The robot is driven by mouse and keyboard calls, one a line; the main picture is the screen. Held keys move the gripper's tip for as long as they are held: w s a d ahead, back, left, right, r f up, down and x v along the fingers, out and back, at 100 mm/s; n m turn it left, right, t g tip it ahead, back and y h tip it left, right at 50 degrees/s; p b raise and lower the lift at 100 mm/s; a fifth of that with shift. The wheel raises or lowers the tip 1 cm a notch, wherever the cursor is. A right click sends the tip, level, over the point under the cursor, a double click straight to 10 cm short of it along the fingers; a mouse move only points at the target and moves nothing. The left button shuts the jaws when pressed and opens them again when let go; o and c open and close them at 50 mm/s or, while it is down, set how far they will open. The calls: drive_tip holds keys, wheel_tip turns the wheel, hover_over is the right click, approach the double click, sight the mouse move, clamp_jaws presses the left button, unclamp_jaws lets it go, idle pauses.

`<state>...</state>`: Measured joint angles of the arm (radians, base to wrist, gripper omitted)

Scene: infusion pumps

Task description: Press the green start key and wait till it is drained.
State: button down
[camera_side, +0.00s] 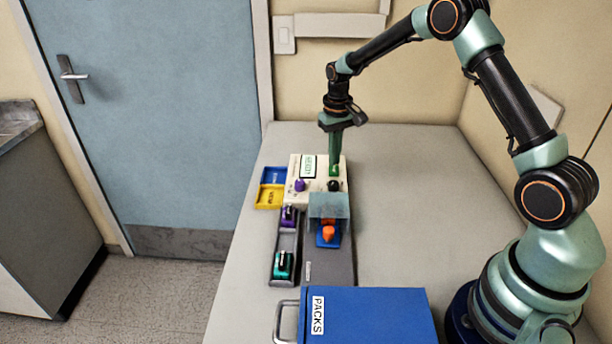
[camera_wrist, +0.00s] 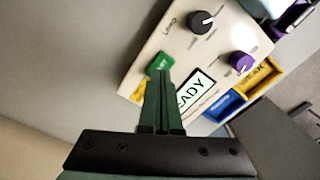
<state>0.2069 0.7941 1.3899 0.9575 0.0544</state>
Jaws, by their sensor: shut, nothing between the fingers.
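The cream pump panel (camera_side: 316,195) stands on the table and also shows in the wrist view (camera_wrist: 180,45). Its green start key (camera_wrist: 157,63) is partly covered by my fingertips; I cannot tell whether they touch it. My gripper (camera_side: 334,172) points down over the key, its fingers shut and empty; they also show in the wrist view (camera_wrist: 163,75). The screen (camera_wrist: 196,92) ends in "ADY", the rest hidden by my fingers. The black knob (camera_wrist: 201,21) and purple knob (camera_wrist: 241,63) sit on the panel. An orange piece (camera_side: 328,233) sits below a grey-green cover (camera_side: 328,203).
A blue tray (camera_side: 274,174) and a yellow tray (camera_side: 270,196) lie left of the panel. A dark rack (camera_side: 286,245) holds a purple piece (camera_side: 289,214) and a teal piece (camera_side: 283,264). A blue PACKS box (camera_side: 385,315) stands in front. The table's right side is clear.

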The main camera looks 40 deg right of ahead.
drive_tip(key=shift+f, duration=0.9)
idle(0.5)
wheel_tip(320, 180, up, 8)
idle(1.1)
